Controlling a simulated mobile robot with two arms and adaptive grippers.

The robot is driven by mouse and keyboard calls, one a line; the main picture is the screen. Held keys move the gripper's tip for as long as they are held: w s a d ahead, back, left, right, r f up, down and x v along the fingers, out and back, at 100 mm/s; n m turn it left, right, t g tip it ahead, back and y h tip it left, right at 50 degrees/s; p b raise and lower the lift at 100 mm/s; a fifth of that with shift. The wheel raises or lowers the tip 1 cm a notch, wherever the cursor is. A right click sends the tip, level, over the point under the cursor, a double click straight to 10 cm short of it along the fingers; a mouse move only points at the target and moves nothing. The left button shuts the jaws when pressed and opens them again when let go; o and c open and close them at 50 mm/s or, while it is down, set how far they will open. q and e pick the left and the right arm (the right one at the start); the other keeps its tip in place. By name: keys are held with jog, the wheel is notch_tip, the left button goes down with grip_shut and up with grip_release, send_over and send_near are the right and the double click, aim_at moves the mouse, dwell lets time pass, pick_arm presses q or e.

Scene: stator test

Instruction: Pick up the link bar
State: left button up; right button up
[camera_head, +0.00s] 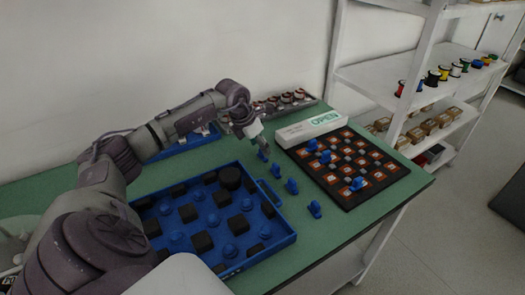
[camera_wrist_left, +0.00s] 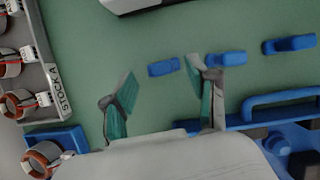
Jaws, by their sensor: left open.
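Several small blue pieces stand in a row on the green table in the head view, among them one near my gripper (camera_head: 277,171), a middle one (camera_head: 292,187) and a front one (camera_head: 315,210). In the left wrist view they look like short bars: one between the fingertips (camera_wrist_left: 163,67), one behind the right fingertip (camera_wrist_left: 228,59), one farther right (camera_wrist_left: 290,44). I cannot tell which is called the link bar. My left gripper (camera_head: 254,138) is open and empty, above the row's far end; its spread fingers show in the wrist view (camera_wrist_left: 160,85). My right gripper is not in view.
A blue tray (camera_head: 285,238) with black blocks and blue pieces is in front. A black checkered board (camera_head: 385,199) and a white "OPEN" box (camera_head: 312,128) lie right. A grey "STOCK A" tray (camera_wrist_left: 52,82) holds copper-coiled parts. Shelves (camera_head: 385,88) stand behind right.

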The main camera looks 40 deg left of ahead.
pick_arm(q)
jog(key=shift+x, duration=1.5)
jog(key=shift+d, duration=0.1)
grip_shut()
jog(key=shift+r, duration=0.2)
